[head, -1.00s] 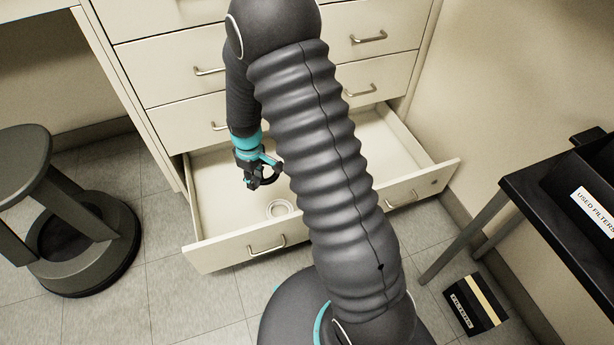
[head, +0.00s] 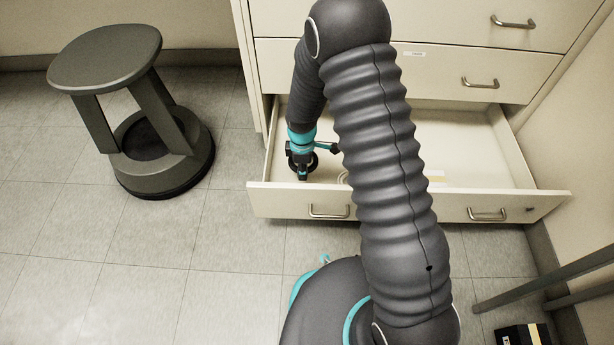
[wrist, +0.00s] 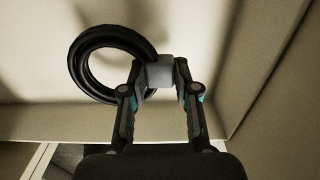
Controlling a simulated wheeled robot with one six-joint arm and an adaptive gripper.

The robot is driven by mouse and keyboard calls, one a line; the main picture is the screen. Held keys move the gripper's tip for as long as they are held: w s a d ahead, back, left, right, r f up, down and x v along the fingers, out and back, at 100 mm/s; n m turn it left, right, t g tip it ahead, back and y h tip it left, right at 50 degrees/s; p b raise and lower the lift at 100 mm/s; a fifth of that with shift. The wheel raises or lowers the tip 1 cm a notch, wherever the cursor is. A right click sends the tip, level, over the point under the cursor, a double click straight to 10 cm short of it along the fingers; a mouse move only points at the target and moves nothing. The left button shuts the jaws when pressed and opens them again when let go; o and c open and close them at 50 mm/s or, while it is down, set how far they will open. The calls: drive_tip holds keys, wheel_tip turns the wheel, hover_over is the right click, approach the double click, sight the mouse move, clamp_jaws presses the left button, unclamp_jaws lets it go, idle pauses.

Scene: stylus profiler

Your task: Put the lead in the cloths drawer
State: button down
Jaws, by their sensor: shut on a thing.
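The lead is a black coiled ring (wrist: 88,72) with a pale grey block (wrist: 160,73) at its side, seen in the wrist view. My gripper (wrist: 160,80) is shut on that block, one finger on each side. In the head view my gripper (head: 302,174) points down inside the open bottom drawer (head: 405,208), near its front left corner, with the dark coil (head: 312,162) beside the fingers. The wrist view shows the drawer floor and walls around the lead. I cannot tell whether the coil touches the floor. No readable label marks this drawer as the cloths drawer.
Closed drawers (head: 470,80) are above. A grey stool (head: 130,100) stands at left, with clear floor before it. A dark box (head: 522,335) is at lower right.

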drive_tip(key=shift+f+b, duration=0.35)
drive_tip(key=shift+f, duration=2)
drive_tip(key=shift+f, duration=0.1)
drive_tip(key=shift+f, duration=0.1)
drive_tip(key=c, duration=0.9)
unclamp_jaws()
drive_tip(key=shift+o, duration=0.2)
